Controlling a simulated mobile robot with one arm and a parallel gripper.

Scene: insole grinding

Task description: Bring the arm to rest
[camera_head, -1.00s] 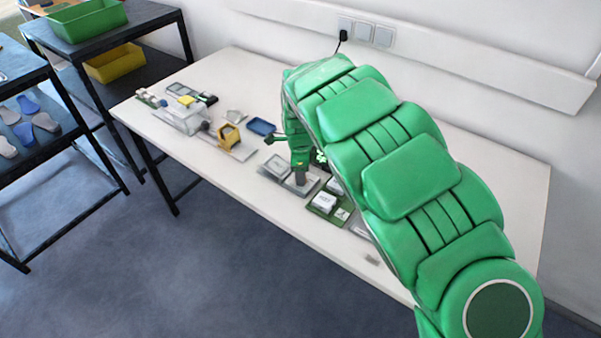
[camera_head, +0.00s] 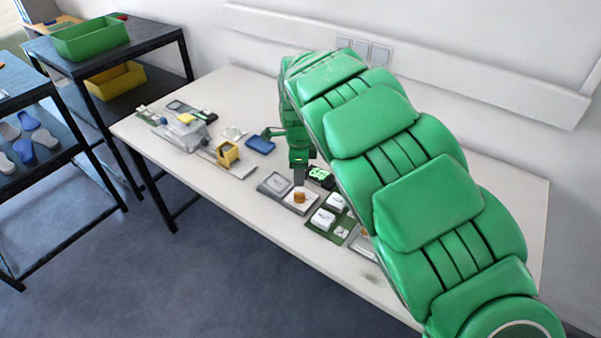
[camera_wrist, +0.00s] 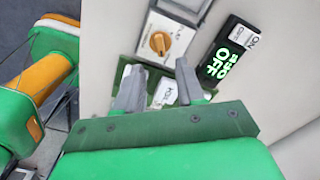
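My green arm reaches across the white table (camera_head: 215,225) from the right in the head view. My gripper (camera_head: 299,180) points down above a device with an orange round knob (camera_head: 300,196). In the wrist view, my gripper (camera_wrist: 158,84) has its two grey fingers apart with nothing between them. The orange knob (camera_wrist: 159,42) sits on a white panel beyond the fingertips, apart from them. A black display (camera_wrist: 228,60) with lit green lettering is to the right of the knob, and it also shows in the head view (camera_head: 320,176).
A green board (camera_head: 324,229) with white blocks lies right of the knob device. A yellow item (camera_head: 228,153) and a blue tray (camera_head: 260,145) stand further left. Dark shelves (camera_head: 150,75) stand at the left. The table's front left is clear.

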